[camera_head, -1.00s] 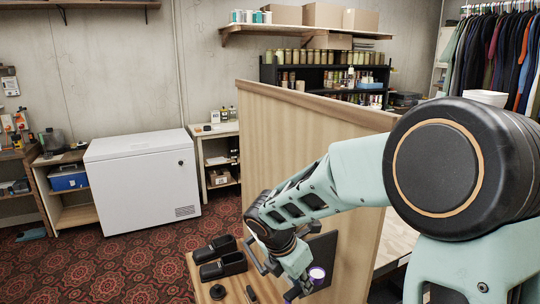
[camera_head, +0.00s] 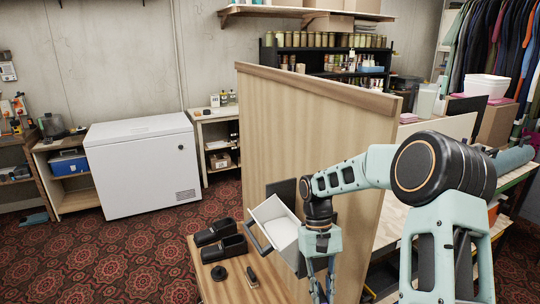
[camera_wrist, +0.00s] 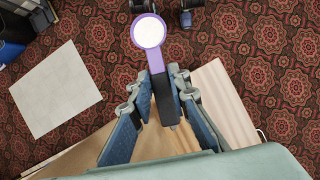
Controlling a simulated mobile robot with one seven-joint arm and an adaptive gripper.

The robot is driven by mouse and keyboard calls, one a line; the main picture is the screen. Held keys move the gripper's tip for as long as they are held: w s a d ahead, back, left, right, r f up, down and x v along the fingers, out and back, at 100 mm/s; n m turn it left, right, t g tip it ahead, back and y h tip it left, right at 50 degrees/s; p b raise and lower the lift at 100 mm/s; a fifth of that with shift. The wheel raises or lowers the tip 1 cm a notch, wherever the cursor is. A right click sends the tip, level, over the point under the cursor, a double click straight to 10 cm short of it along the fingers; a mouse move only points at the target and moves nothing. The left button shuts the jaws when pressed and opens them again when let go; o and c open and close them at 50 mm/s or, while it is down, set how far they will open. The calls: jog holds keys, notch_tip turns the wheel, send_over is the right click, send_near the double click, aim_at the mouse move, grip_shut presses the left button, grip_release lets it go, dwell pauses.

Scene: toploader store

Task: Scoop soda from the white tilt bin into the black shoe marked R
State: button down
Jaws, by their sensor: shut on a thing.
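The white tilt bin (camera_head: 270,212) hangs tipped open at the wooden partition, with a dark handle on its front. Two black shoes, a rear one (camera_head: 214,231) and a nearer one (camera_head: 224,250), lie side by side left of it; I cannot read an R on either. My gripper (camera_head: 318,288) points down just right of the bin. In the wrist view, my gripper (camera_wrist: 163,115) is shut around the black handle of a purple scoop (camera_wrist: 149,31). White soda fills the scoop's round bowl. The scoop does not show clearly in the head view.
The shoes stand on a small wooden table (camera_head: 205,285) with a round black piece (camera_head: 218,273) and a small brush-like item (camera_head: 252,276). The tall wooden partition (camera_head: 300,130) rises beside my arm. A white chest freezer (camera_head: 140,165) stands back left; patterned carpet is open before it.

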jog(key=shift+s+d+f+m+y, duration=0.1)
jog(key=shift+s+m+y, duration=0.1)
jog(key=shift+m, duration=0.3)
jog(key=shift+s+d+f+m+y, duration=0.1)
jog(key=shift+m+y, duration=0.1)
jog(key=shift+m, duration=0.3)
